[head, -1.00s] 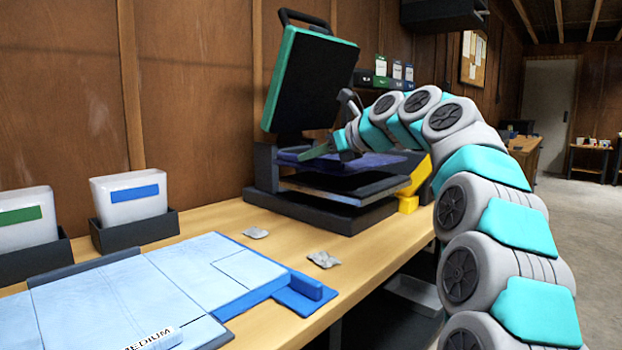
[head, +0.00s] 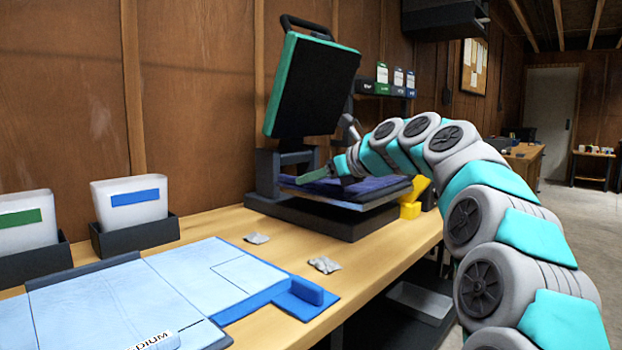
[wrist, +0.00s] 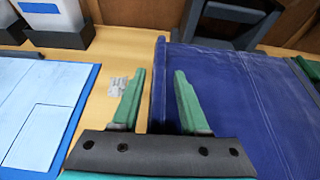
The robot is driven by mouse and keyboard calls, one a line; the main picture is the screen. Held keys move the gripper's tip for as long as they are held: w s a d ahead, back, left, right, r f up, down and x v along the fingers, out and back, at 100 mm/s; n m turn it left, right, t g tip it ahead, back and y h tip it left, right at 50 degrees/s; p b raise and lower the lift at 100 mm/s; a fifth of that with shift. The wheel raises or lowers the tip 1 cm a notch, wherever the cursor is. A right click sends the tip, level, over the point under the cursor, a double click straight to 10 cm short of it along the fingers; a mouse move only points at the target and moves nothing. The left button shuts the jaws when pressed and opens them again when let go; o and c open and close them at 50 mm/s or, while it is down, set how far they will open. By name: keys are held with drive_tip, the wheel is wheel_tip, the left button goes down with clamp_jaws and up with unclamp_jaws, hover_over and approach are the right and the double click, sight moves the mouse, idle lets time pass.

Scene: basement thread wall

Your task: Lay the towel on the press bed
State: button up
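The navy blue towel (head: 377,188) lies spread flat over the press bed (head: 345,204), covering most of its top. In the wrist view the towel (wrist: 225,95) shows smooth with faint crease lines, and its left edge runs between my fingers. My gripper (head: 318,174) is at the towel's left side, low over the bed. In the wrist view my gripper (wrist: 160,72) has its two green fingers apart, one over the bench and one over the towel. My arm hides part of the towel's far side.
The press's upper plate (head: 315,85) stands raised above the bed. A light-blue folding board (head: 150,285) lies on the bench at left, with white bins (head: 130,205) behind it. Two small grey scraps (head: 324,264) lie in front of the press. A yellow block (head: 410,210) sits right of it.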

drive_tip(key=shift+o, duration=0.2)
drive_tip(key=p+v, duration=0.1)
drive_tip(key=v, duration=1.1)
idle(1.0)
